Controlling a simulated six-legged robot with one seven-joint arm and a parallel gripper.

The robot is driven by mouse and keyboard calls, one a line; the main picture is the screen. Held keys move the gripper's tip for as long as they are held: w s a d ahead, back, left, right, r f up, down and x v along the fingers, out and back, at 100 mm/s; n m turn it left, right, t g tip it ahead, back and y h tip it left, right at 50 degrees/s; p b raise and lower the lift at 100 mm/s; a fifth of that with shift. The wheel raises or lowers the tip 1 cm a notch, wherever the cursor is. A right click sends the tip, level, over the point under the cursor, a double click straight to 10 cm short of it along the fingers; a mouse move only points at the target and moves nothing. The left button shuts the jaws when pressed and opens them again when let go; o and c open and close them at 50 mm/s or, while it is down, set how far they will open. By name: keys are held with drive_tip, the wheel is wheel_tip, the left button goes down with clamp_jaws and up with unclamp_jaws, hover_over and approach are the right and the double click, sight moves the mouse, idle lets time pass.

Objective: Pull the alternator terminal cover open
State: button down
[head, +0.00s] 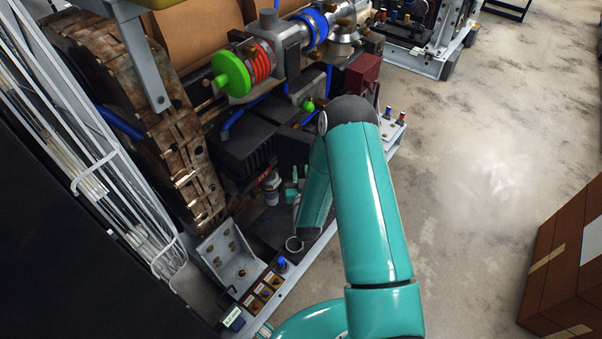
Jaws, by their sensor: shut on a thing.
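A black ribbed box (245,140) sits low on the side of the engine assembly. I take it to be the alternator terminal box. A dark flat panel (294,146) stands out at its right end and may be the cover. My teal arm rises from the bottom, bends at the top and comes back down beside the box. My gripper (291,188) shows only in small part, left of the forearm, close to the box's right end. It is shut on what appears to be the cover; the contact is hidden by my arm.
A rusty toothed ring housing (165,140) and a white wire rack (90,150) stand left. A grey bracket (228,258) and a small button panel (262,290) sit on the frame rail. Brown cartons (570,265) stand right. The concrete floor (490,160) between is clear.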

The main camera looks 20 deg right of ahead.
drive_tip(key=shift+w+a+r+y, duration=0.1)
drive_tip(key=shift+w+a+y, duration=0.15)
drive_tip(key=shift+a, duration=0.35)
drive_tip(key=shift+w+a+y, duration=0.2)
drive_tip(key=shift+a+y, duration=0.05)
drive_tip(key=shift+a, duration=0.35)
drive_tip(key=c, duration=1.1)
unclamp_jaws()
drive_tip(key=shift+w+a, duration=0.1)
drive_tip(key=shift+w, duration=0.05)
drive_tip(key=shift+c, duration=0.9)
drive_tip(key=shift+s, duration=0.55)
drive_tip(key=shift+c, duration=1)
drive_tip(key=shift+h, duration=0.3)
drive_tip(key=s, duration=0.4)
drive_tip(key=s+a, duration=0.1)
drive_tip(key=s, duration=0.8)
drive_tip(key=shift+s+a, duration=0.1)
drive_tip(key=shift+a, duration=0.05)
drive_tip(key=c, duration=0.3)
